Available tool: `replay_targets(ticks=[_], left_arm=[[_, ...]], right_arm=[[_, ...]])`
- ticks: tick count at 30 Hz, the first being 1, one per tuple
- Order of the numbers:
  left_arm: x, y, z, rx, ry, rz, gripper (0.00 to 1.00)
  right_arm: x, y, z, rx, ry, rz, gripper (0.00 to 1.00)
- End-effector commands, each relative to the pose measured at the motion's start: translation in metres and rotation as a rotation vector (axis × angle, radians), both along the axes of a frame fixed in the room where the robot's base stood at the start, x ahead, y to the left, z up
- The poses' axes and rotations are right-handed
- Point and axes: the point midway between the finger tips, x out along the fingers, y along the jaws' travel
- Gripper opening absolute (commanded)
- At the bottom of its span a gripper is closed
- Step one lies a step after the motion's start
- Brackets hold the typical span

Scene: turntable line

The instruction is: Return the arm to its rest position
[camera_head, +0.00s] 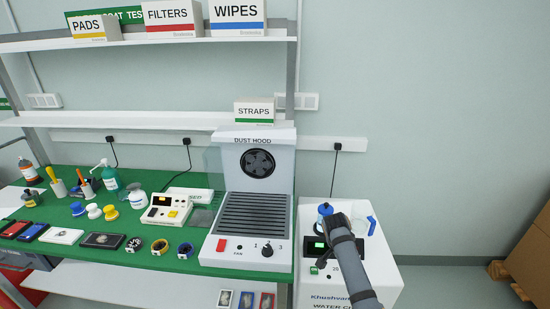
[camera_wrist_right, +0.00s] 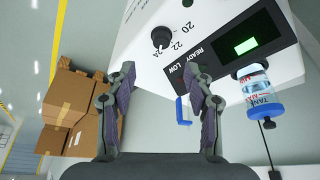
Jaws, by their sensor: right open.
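My right arm comes in from the lower right in the head view. Its dark gripper (camera_head: 336,226) is above the white water unit (camera_head: 385,262), and its fingertips are hard to make out there. In the right wrist view the right gripper (camera_wrist_right: 161,80) is open, with two separate fingers and nothing between them. The water unit's panel (camera_wrist_right: 165,30) lies beyond the fingertips, with a black dial and a lit green display (camera_wrist_right: 246,46). My left gripper is not in view.
A clear tank with a blue cap (camera_wrist_right: 264,111) is on the unit, right of the fingers. Cardboard boxes (camera_wrist_right: 75,105) stand on the floor. In the head view, the dust hood (camera_head: 255,215) and the crowded green bench (camera_head: 130,225) are to the left.

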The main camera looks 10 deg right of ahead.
Motion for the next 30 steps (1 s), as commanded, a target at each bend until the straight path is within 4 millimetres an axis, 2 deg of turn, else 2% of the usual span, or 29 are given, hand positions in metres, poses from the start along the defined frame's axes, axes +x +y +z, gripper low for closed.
replay_targets(ticks=[2,6,9,15,21,27,30], left_arm=[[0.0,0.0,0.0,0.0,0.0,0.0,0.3],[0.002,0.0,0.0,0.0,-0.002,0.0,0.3],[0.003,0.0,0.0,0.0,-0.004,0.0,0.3],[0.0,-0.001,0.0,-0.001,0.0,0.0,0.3],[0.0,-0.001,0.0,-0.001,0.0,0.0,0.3],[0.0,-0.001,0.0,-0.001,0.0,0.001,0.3],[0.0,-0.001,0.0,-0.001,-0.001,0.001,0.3]], right_arm=[[-0.024,0.004,-0.014,0.003,0.024,0.09,0.53],[-0.091,0.02,-0.031,0.002,0.072,0.386,0.53],[-0.132,0.032,-0.03,-0.003,0.092,0.572,0.53],[-0.191,0.052,-0.017,-0.015,0.112,0.841,0.53],[-0.235,0.068,0.003,-0.031,0.12,1.044,0.53],[-0.268,0.082,0.025,-0.047,0.12,1.206,0.53],[-0.259,0.078,-0.004,-0.039,0.131,1.195,0.53]])
